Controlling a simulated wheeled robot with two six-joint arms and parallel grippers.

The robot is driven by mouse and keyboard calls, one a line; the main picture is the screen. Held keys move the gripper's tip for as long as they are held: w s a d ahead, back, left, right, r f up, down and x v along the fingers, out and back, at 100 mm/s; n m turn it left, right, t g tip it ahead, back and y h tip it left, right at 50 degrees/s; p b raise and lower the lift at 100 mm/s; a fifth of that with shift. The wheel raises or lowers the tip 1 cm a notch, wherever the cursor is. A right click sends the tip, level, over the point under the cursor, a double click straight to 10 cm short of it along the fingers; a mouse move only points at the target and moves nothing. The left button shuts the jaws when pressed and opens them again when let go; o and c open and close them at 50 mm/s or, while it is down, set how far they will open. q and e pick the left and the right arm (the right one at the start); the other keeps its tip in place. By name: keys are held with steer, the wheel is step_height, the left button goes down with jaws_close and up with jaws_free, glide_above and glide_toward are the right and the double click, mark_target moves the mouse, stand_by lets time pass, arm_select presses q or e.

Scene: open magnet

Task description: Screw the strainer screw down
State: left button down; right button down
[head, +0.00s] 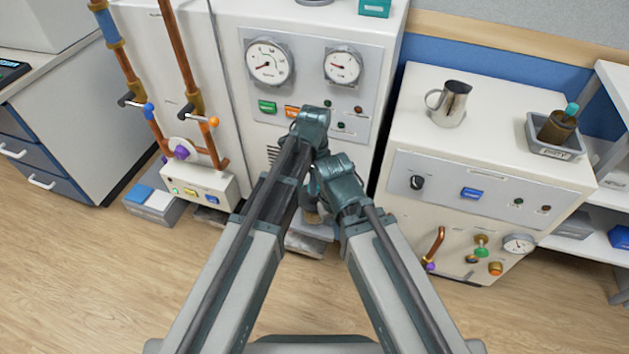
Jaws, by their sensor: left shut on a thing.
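My left gripper (314,188) is in the middle of the head view, below its teal wrist and in front of the tall white cabinet (225,70). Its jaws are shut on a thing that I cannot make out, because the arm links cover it. A small brownish part shows just below, between my two arms. I cannot pick out the strainer screw for certain. My right arm's teal wrist is close beside the left one, and its gripper is hidden.
The tall cabinet carries two dials (268,62) and copper pipes (180,60). A lower white cabinet (500,110) at right bears a metal jug (452,105) and a grey tray (580,150). A grey box (155,205) stands on the floor.

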arm_select(q)
steer(key=shift+m, duration=0.9)
steer(key=shift+c, duration=2)
jaws_free()
steer(key=shift+r, duration=0.1)
step_height(320, 180, up, 14)
steer(key=p, duration=1.3)
steer(key=shift+f+p, duration=0.2)
steer(key=shift+p, duration=0.2)
steer(key=shift+a, duration=0.1)
